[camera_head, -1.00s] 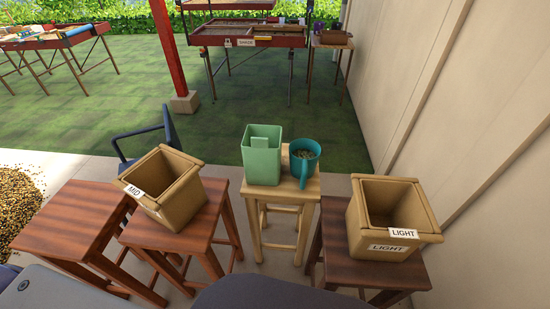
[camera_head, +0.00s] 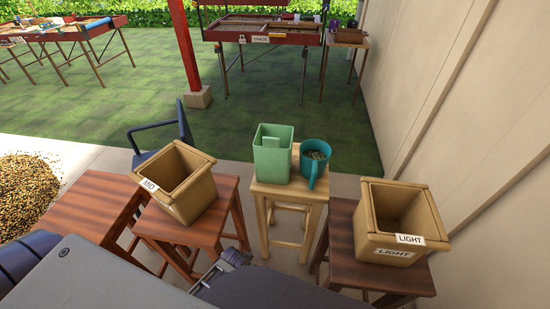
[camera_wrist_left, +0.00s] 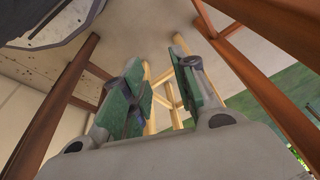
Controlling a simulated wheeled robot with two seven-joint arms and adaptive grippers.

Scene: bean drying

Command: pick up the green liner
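The green liner (camera_head: 272,156), a pale green square open container, stands upright on a light wood stool (camera_head: 290,190) in the head view. A teal mug (camera_head: 314,160) stands close on its right. My left gripper (camera_head: 232,261) is partly visible at the bottom of the head view, nearer than the liner and apart from it. In the left wrist view my left gripper (camera_wrist_left: 160,65) has its two green-padded fingers apart with nothing between them; the light stool's legs (camera_wrist_left: 178,45) show beyond. The liner is not visible there. My right gripper is not in view.
A tan MID bin (camera_head: 190,196) sits tilted on a reddish stool (camera_head: 226,204) at left. A tan LIGHT bin (camera_head: 392,256) sits on a dark stool (camera_head: 343,255) at right. A blue chair (camera_head: 158,133) stands behind the MID bin. A wall (camera_head: 465,110) bounds the right.

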